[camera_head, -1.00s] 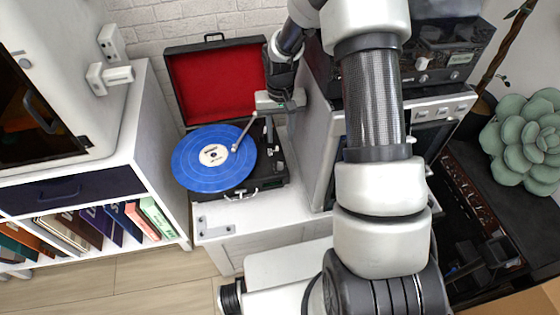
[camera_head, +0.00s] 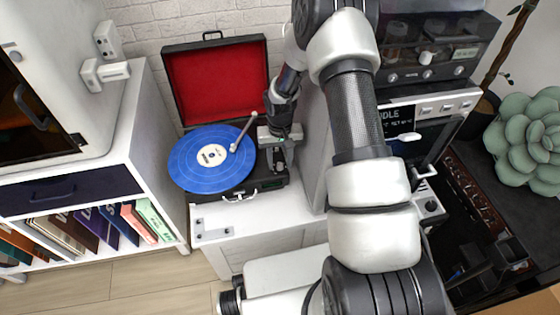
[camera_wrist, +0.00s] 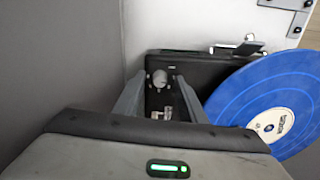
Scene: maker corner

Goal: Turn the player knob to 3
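The record player (camera_head: 188,187) stands on a white cabinet with its red-lined lid open and a blue record (camera_head: 205,170) on it. The record also shows at the right of the wrist view (camera_wrist: 240,100). A round grey player knob (camera_wrist: 158,77) sits on the black deck in the wrist view, between the fingertips of my gripper (camera_wrist: 161,84). My gripper (camera_head: 281,157) is open, over the right side of the player, and hides the knob in the head view. I cannot tell whether the fingers touch the knob. No scale or number is readable.
The tonearm (camera_head: 243,132) lies just left of my gripper, over the record. A tall grey-white cabinet side (camera_head: 314,150) stands close on the right, with appliances on it. A white shelf (camera_head: 150,135) with books is at the left. The cabinet top (camera_head: 255,210) before the player is clear.

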